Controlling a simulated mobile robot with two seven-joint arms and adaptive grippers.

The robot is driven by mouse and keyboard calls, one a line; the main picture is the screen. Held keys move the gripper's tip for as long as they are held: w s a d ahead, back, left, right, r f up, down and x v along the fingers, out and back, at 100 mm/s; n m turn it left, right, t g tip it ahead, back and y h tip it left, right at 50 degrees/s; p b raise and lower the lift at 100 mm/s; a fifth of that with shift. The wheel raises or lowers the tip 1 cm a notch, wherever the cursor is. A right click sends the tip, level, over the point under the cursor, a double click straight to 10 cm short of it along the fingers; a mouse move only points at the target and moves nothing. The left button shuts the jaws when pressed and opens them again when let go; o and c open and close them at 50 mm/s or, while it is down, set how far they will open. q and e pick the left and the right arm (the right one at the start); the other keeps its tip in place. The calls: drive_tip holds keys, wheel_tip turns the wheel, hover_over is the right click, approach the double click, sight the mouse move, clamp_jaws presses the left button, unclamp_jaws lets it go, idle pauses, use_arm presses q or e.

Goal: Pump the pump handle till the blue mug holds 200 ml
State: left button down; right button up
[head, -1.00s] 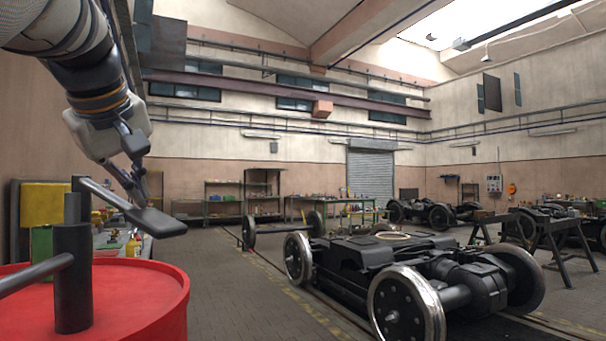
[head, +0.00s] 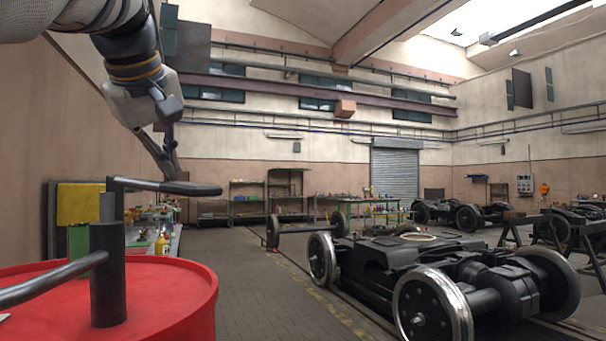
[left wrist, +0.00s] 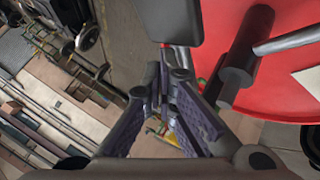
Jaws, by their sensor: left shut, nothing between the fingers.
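The black pump handle (head: 160,186) is a bent lever with a flat paddle end, roughly level above the red drum (head: 205,300). Its pump body (head: 108,280) stands upright on the drum lid. My left gripper (head: 174,170) points down at the handle near its paddle, shut and empty; whether it touches I cannot tell. In the left wrist view, the fingers of my left gripper (left wrist: 170,75) lie just below a dark block that looks like the paddle (left wrist: 168,20), with the pump body (left wrist: 240,70) to the right. The blue mug and my right gripper are not in view.
A bench with bottles, one yellow (head: 161,244), stands behind the drum along the left wall. A wheeled bogie (head: 430,275) fills the right foreground. The paved floor (head: 255,290) between drum and bogie is clear.

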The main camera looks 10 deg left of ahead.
use_arm(q)
drive_tip(key=shift+r, duration=1.3)
